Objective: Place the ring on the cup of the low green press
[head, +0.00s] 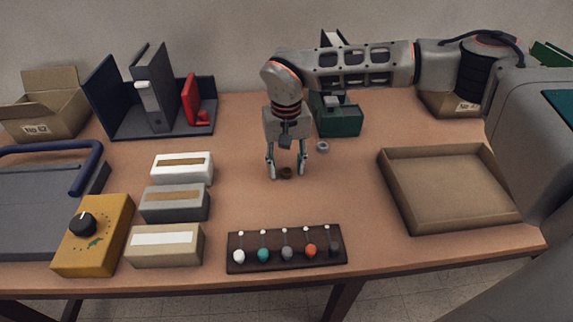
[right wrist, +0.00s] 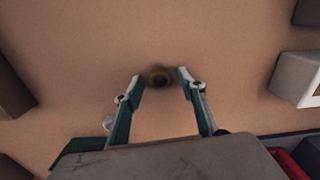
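A small brown ring-like piece (head: 286,173) lies on the table. In the right wrist view it shows as a blurred dark brown ring (right wrist: 159,77) between the fingertips. My right gripper (head: 286,172) points down over it with its fingers apart on either side; in the right wrist view the gripper (right wrist: 161,79) is open and I see no finger contact. The green press (head: 338,121) stands behind, partly hidden by my right arm. A small grey round piece (head: 322,147) sits in front of it; I cannot tell whether it is the cup. My left gripper is not in view.
An empty cardboard tray (head: 400,204) lies at right. A dark rack with coloured balls (head: 287,262) lies at the front. Several boxes (head: 175,203) and a yellow dial box (head: 95,237) stand at left. A navy organizer (head: 117,104) stands at the back.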

